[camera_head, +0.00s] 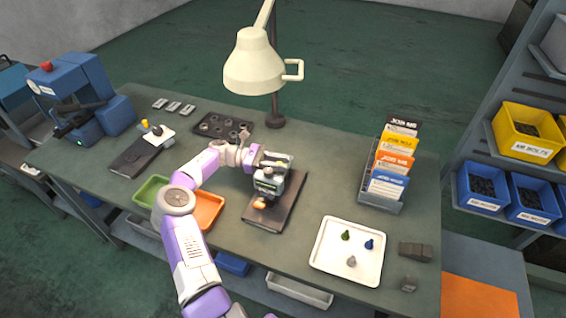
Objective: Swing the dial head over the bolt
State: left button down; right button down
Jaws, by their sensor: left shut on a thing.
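My left gripper (266,190) is shut over a dark plate (286,215) near the middle of the bench. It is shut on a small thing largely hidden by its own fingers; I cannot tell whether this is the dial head. A small orange part (259,205) shows just below the fingertips; I cannot tell whether they touch it. No bolt can be made out clearly there. A small fixture with a white top and yellow knob (155,130) stands on another dark plate (133,156) to the left. My right gripper is out of view.
A cream lamp (253,65) hangs behind the gripper. Green (150,191) and orange (208,211) trays lie under or beside my arm. A white tray (333,268) with small coloured cones and a card rack (380,203) stand to the right. A blue machine (78,92) is at the left.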

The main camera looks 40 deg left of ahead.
pick_arm(q)
jog(key=shift+f, duration=0.1)
jog(key=c, duration=1)
grip_release()
jog(key=shift+a, duration=0.15)
jog(key=shift+b+v, duration=0.3)
jog(key=shift+v, duration=3.4)
jog(key=shift+s, duration=0.1)
